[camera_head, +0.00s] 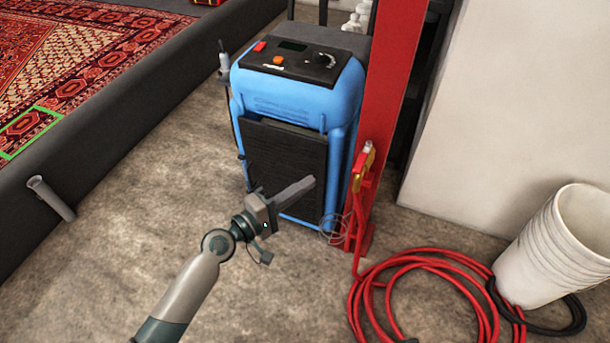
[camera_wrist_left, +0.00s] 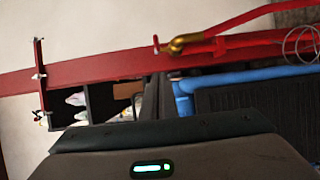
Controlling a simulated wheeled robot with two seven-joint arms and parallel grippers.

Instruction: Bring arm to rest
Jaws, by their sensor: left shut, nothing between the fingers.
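My left arm (camera_head: 187,293) reaches up from the bottom left in the head view. My left gripper (camera_head: 305,186) is shut and empty, its fingers pointing up and to the right. It shows in front of the black front panel of a blue machine (camera_head: 297,95); I cannot tell the exact gap. In the left wrist view, the gripper's dark housing (camera_wrist_left: 160,150) with a green light fills the bottom, and the fingertips are not visible. My right gripper is in neither view.
A red post (camera_head: 390,90) with a brass hose nozzle (camera_head: 364,165) stands beside the machine. A red hose (camera_head: 375,268) lies coiled on the floor near a tilted white bucket (camera_head: 545,245). A patterned rug (camera_head: 75,45) lies behind a dark curb (camera_head: 130,120). Concrete floor is open at the lower left.

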